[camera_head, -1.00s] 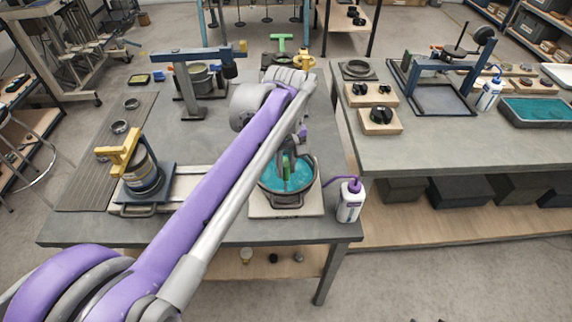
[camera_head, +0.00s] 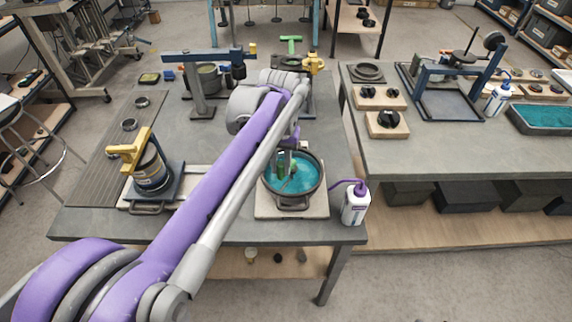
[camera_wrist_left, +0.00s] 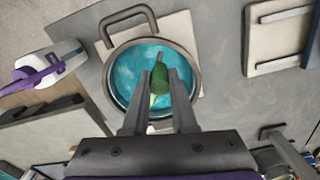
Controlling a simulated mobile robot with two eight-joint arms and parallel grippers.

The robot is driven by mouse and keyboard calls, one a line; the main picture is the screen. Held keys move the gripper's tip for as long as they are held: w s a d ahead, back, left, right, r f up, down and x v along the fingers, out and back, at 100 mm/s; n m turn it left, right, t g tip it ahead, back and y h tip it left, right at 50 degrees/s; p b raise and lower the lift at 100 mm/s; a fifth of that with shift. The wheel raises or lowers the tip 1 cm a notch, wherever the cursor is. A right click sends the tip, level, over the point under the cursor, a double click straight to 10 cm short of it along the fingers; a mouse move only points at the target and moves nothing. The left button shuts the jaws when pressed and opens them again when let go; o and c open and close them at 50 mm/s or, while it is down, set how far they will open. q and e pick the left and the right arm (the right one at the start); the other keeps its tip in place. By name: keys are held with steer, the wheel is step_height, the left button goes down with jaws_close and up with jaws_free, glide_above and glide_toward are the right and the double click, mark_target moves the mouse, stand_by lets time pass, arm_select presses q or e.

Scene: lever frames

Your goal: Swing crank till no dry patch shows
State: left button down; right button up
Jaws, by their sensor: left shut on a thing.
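A round dark-rimmed pan (camera_head: 291,203) holds teal liquid (camera_head: 305,178) and stands on a pale board (camera_head: 262,212) near the table's front edge. The crank's green handle (camera_head: 282,172) stands over the pan, left of its middle. In the wrist view the green handle (camera_wrist_left: 158,82) sits between the fingers of my left gripper (camera_wrist_left: 159,76), which is shut on it. My left gripper (camera_head: 287,160) is partly hidden by its wrist in the head view. The teal surface (camera_wrist_left: 130,72) has paler mottling; I cannot tell whether any of it is dry. My right gripper is not in view.
A white bottle with a purple spout (camera_head: 355,206) stands close to the pan's right. A second table (camera_head: 440,150) lies across a gap at the right.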

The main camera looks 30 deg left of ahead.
arm_select(q)
steer(key=m, duration=0.1)
steer(key=a+m, duration=0.1)
steer(key=m, duration=0.1)
steer(key=a+m, duration=0.1)
steer(key=shift+w+m, duration=0.25)
steer(key=shift+m, duration=0.05)
steer(key=shift+w+a+m+p, duration=0.25)
steer(key=shift+a+m, duration=0.1)
steer(key=shift+m, duration=0.5)
steer(key=shift+w+a+m+p, duration=0.2)
steer(key=shift+a+m, duration=0.1)
steer(key=shift+m, duration=0.55)
steer(key=c, duration=0.7)
jaws_free()
step_height(320, 180, up, 11)
steer(key=shift+f+p, duration=0.1)
steer(key=shift+p, duration=0.3)
